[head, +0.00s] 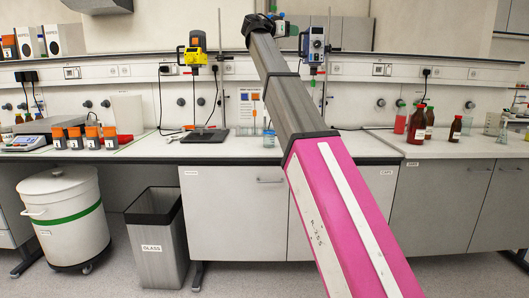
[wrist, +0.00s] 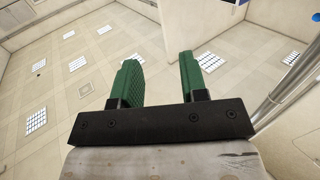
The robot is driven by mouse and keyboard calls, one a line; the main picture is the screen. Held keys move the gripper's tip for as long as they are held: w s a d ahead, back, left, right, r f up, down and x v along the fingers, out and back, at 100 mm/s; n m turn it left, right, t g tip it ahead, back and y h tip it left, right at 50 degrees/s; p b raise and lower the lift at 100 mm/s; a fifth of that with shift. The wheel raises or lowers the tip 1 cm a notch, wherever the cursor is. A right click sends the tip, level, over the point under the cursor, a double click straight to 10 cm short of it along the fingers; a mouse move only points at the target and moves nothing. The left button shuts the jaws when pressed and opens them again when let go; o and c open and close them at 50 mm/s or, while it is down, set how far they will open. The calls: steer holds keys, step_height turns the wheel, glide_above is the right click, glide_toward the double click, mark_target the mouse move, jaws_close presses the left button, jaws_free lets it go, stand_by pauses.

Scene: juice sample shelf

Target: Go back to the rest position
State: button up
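My arm, with a pink lower link and grey upper link, rises across the middle of the head view. Its far end is high, above the bench and near the wall, where green parts of my gripper (head: 281,24) show small. In the wrist view my gripper (wrist: 162,78) has two green fingers standing well apart with nothing between them. It points up toward the ceiling (wrist: 75,65) and its light panels. No object touches the fingers.
A white lab bench (head: 190,151) runs along the wall, carrying jars (head: 92,137), a yellow stirrer (head: 194,52) and brown bottles (head: 417,124). A white drum (head: 62,215) and a grey bin (head: 158,235) stand on the floor. Clear floor lies in front.

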steer(key=s+d+f+n+g+y, duration=0.15)
steer(key=d+f+n+y, duration=0.25)
steer(key=f, duration=2.2)
steer(key=s+d+f+n+g+y, duration=0.1)
steer(key=d+f+n+g+y, duration=0.2)
steer(key=f, duration=2.3)
steer(key=s+d+f+n+g+y, duration=0.1)
steer(key=s+f+n+y, duration=0.1)
steer(key=s+f, duration=0.65)
steer(key=s+d+f+n+g+y, duration=0.15)
steer(key=s+f, duration=0.25)
steer(key=f, duration=1)
steer(key=s+f+g+y, duration=0.3)
steer(key=s+f+y, duration=0.1)
steer(key=s+f, duration=1)
steer(key=shift+s+a+n, duration=0.25)
steer(key=shift+s+n, duration=0.1)
steer(key=shift+s, duration=0.85)
